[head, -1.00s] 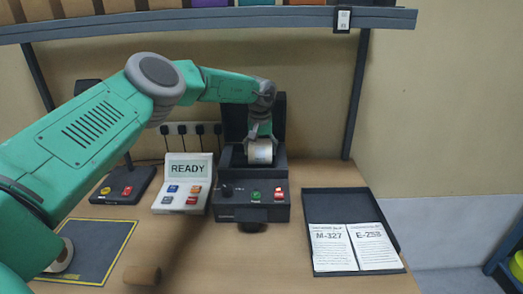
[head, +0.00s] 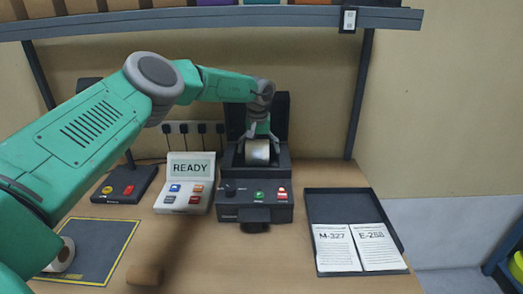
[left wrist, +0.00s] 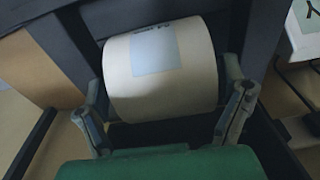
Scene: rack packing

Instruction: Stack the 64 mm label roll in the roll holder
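The label roll (head: 257,152) is pale with a light label patch and lies on its side in the open bay of the dark label printer (head: 254,205), where the roll holder is. The printer's lid (head: 281,112) stands up behind it. My left gripper (head: 260,140) is over the roll with its fingers spread to either side. In the left wrist view the roll (left wrist: 160,72) lies between the fingertips (left wrist: 163,115), with narrow gaps at its ends. The holder's seat under the roll is hidden. My right gripper is not in view.
A console reading READY (head: 189,190) and a button box (head: 123,184) stand left of the printer. A dark tray (head: 320,203) with two papers is at right. Another roll (head: 62,255) on the outlined mat (head: 95,262) and a brown cylinder (head: 146,275) are in front. A shelf (head: 200,23) runs overhead.

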